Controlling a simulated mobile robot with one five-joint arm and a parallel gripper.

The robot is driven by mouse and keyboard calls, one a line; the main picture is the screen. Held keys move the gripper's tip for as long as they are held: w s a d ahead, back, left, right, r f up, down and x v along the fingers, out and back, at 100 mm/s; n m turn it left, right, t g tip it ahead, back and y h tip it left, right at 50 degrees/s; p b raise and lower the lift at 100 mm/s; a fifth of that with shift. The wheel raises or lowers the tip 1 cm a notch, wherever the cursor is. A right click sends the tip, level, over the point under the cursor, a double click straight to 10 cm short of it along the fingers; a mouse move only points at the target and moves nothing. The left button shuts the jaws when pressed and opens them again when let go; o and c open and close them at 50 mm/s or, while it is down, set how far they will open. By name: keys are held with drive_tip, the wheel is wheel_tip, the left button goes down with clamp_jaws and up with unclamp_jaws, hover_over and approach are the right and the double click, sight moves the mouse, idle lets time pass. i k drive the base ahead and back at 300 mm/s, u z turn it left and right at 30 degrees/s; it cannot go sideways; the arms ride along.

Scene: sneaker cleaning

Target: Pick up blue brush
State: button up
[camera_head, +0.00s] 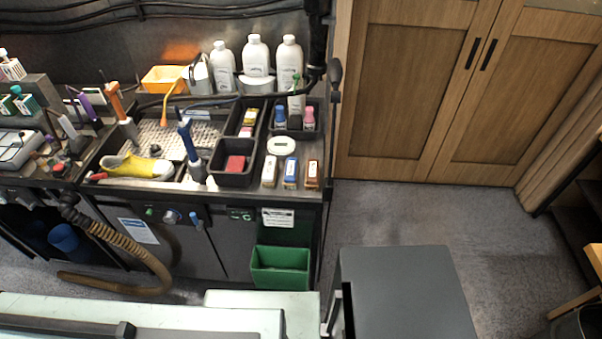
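A blue brush (188,142) with a dark blue handle stands nearly upright, tilted a little to the left, at the front of the workbench (290,203). Its lower end is at a pale grey holder or base (197,172); I cannot tell which. It is just right of a yellow sneaker (135,166) lying in the sink area and left of a black bin with a red block (235,164). My gripper is not in this view.
An orange-handled tool (117,102) and a purple-handled one (87,108) stand to the left. White bottles (255,55) line the back. A green bin (281,267) hangs below the front edge. Open floor (400,215) lies right.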

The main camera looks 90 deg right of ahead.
sight(291, 178)
drive_tip(key=k, duration=1.3)
drive_tip(key=u, duration=0.35)
